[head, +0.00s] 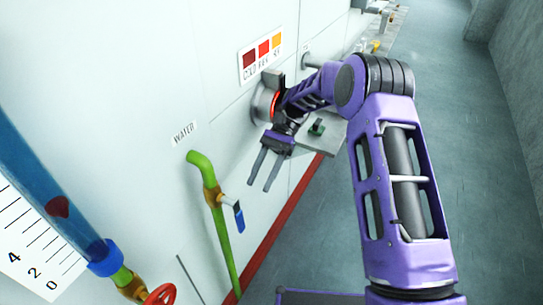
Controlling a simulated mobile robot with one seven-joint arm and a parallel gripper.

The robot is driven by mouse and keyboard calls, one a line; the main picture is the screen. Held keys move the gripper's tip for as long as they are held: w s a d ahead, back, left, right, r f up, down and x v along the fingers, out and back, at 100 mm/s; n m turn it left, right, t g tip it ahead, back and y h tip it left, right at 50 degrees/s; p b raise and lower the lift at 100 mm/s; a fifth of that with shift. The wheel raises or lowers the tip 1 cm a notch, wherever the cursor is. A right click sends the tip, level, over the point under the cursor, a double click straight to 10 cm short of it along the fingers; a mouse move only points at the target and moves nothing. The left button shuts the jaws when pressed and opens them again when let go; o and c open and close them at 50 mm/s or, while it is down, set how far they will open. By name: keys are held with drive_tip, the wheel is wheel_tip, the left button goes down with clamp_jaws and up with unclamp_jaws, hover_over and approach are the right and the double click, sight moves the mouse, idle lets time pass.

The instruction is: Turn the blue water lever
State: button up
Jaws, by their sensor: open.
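The blue water lever (239,217) is a small blue handle on a brass valve (214,197). The valve sits on a green pipe (202,168) on the white wall, below a label reading WATER. The lever hangs roughly downward, to the right of the pipe. My gripper (264,188) has two long grey fingers pointing down and left. It is open and empty. In the picture it is above and to the right of the lever, with a gap between them. The exact depth between them cannot be told.
At the left stands a blue transparent tube (40,185) with a scale and a red wheel valve (160,296). A grey shelf (318,140) with a green knob and a sign with coloured squares (262,54) are behind my arm. The floor at right is clear.

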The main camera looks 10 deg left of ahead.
drive_tip(key=v, duration=0.6)
drive_tip(key=shift+w+r, duration=0.15)
drive_tip(key=shift+w, duration=0.1)
drive_tip(key=shift+d, duration=0.15)
